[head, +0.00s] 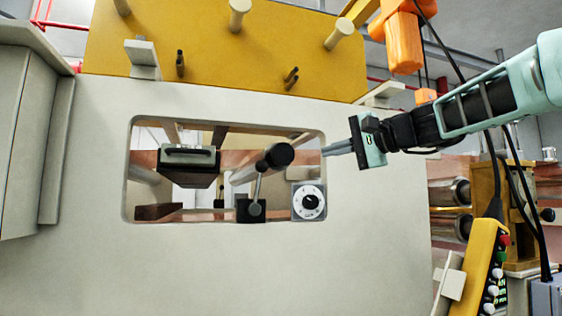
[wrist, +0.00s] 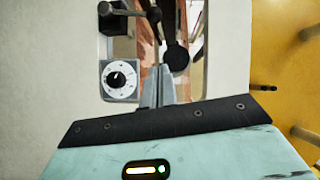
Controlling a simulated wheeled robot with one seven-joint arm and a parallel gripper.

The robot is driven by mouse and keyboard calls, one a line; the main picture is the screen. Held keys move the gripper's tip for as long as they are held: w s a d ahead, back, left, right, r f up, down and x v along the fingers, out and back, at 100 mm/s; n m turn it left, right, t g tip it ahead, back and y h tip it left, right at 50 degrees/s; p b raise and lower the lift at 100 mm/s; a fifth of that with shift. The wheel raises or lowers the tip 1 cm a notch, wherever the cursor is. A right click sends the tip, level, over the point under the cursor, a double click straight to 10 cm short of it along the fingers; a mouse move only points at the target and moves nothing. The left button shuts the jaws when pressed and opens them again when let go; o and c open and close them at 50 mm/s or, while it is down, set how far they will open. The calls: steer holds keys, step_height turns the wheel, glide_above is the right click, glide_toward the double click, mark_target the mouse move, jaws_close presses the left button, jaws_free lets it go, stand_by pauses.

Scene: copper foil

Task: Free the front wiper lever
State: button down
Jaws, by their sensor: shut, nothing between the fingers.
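My gripper (head: 326,151) is shut and empty, with its fingers pointing left at the right edge of the window in the pale machine panel. In the wrist view its closed fingers (wrist: 158,72) point up into the same opening. A thin lever with a dark ball knob (head: 256,209) stands in the window, its rod rising toward a roller's dark round end (head: 279,155). The knob also shows at the top of the wrist view (wrist: 105,8). I take this as the wiper lever, but cannot be sure. My fingers are apart from it.
A dial box (head: 308,201) sits at the window's lower right corner. A dark block with a handle (head: 187,160) is at the window's left. Pegs stick out of the yellow panel (head: 220,60) above. A yellow control box (head: 482,265) is at lower right.

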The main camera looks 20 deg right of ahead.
steer(key=shift+w+a, duration=0.1)
steer(key=s+a+p+x, duration=0.1)
steer(key=a+p+x, duration=0.1)
steer(key=p+x, duration=0.5)
steer(key=shift+s+a+f+x, duration=0.2)
steer(key=shift+a+f+x, duration=0.1)
steer(key=shift+x, duration=2.4)
steer(key=shift+d, duration=0.1)
